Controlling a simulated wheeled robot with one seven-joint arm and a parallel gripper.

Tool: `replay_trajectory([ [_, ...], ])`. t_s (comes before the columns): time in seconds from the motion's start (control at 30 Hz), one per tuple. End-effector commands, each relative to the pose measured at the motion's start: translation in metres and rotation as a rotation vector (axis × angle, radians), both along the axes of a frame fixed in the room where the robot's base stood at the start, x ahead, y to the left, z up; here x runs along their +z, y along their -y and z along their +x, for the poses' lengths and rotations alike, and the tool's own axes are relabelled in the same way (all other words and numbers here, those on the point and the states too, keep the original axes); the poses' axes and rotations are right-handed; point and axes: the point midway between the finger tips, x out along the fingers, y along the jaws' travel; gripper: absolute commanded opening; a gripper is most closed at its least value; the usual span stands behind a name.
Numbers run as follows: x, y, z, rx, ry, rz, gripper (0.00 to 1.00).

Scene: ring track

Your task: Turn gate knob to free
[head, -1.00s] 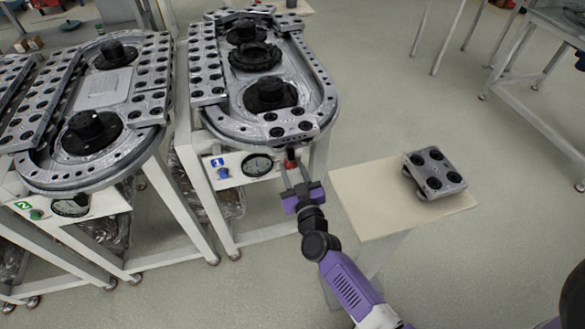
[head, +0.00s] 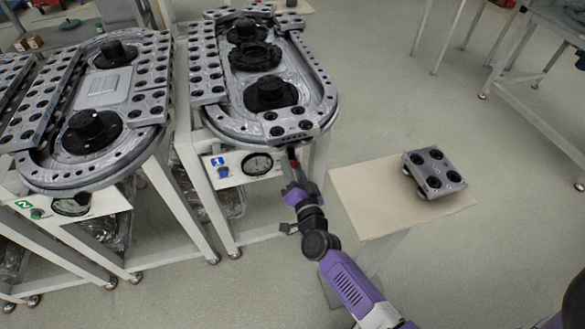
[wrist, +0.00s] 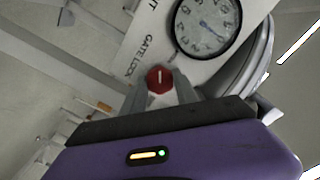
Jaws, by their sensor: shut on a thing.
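The gate knob is a small red round knob with a white line (wrist: 159,79) on a white panel, beside the printed words "GATE LOCK" in the wrist view. Its white line stands about upright in that picture, while the lettering runs diagonally. My gripper (wrist: 160,88) has one finger on each side of the knob and is shut on it. In the head view my gripper (head: 294,172) is at the front panel of the track marked 1, under its near end. Its fingers appear nearly edge-on there and mostly hide the knob. Which setting the knob points at cannot be read.
A round dial (wrist: 207,25) is beside the knob. The ring track (head: 318,103) overhangs the panel. A second track (head: 148,120) stands left. A small table (head: 368,205) with a grey block with black-rimmed holes (head: 434,172) stands right.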

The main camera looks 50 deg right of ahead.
Motion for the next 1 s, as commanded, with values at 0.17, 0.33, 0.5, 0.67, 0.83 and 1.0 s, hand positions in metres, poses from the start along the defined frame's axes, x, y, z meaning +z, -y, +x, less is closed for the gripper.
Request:
replay_trajectory([
  [0.17, -0.0009, 0.0002, -0.0006, -0.001, 0.093, 0.136, 0.00],
  [0.33, -0.0008, 0.0002, -0.0005, -0.001, 0.175, 0.258, 0.00],
  [0.5, -0.0011, 0.0000, -0.0005, 0.000, 0.242, 0.359, 0.00],
  [0.67, -0.0009, 0.0001, -0.0005, -0.001, 0.288, 0.428, 0.00],
  [0.83, -0.0005, 0.0002, -0.0006, -0.001, 0.320, 0.472, 0.00],
  [1.0, -0.0003, 0.0003, -0.0007, -0.001, 0.332, 0.492, 0.00],
])
